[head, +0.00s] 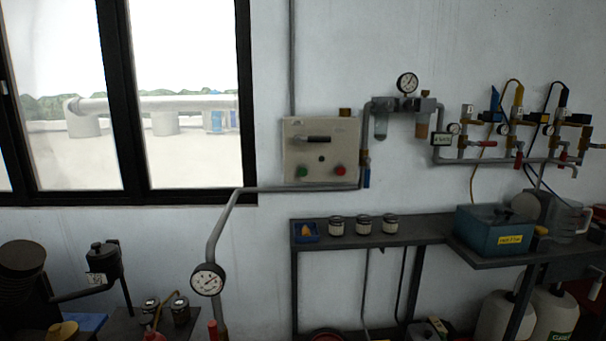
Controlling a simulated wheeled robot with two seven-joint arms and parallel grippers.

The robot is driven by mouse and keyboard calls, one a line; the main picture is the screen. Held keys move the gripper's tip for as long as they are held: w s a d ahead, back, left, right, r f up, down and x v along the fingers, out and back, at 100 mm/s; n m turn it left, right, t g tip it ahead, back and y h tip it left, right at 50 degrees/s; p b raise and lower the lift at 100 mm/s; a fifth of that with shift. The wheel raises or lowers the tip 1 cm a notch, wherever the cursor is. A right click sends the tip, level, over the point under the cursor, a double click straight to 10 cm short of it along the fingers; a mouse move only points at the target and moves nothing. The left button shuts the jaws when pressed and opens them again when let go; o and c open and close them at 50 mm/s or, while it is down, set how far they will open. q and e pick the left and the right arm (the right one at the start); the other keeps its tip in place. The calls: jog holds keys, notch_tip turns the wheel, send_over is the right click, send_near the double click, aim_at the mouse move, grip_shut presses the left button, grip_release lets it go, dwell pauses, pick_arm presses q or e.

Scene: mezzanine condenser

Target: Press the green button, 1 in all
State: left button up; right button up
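The green button (302,172) is a small round button at the lower left of a beige control box (321,132) on the white wall. A red button (340,170) sits to its right on the same box. A dark horizontal handle or bar (312,139) is above them, with a small dark knob (321,158) between. Nothing covers the green button. Neither of my grippers shows in the head view.
A grey pipe with a gauge (208,280) rises in front, passing just below the box. A dark shelf (420,230) below holds several jars and a blue tray (306,233). Regulators and valves (510,125) line the wall at right. A window (180,95) is at left.

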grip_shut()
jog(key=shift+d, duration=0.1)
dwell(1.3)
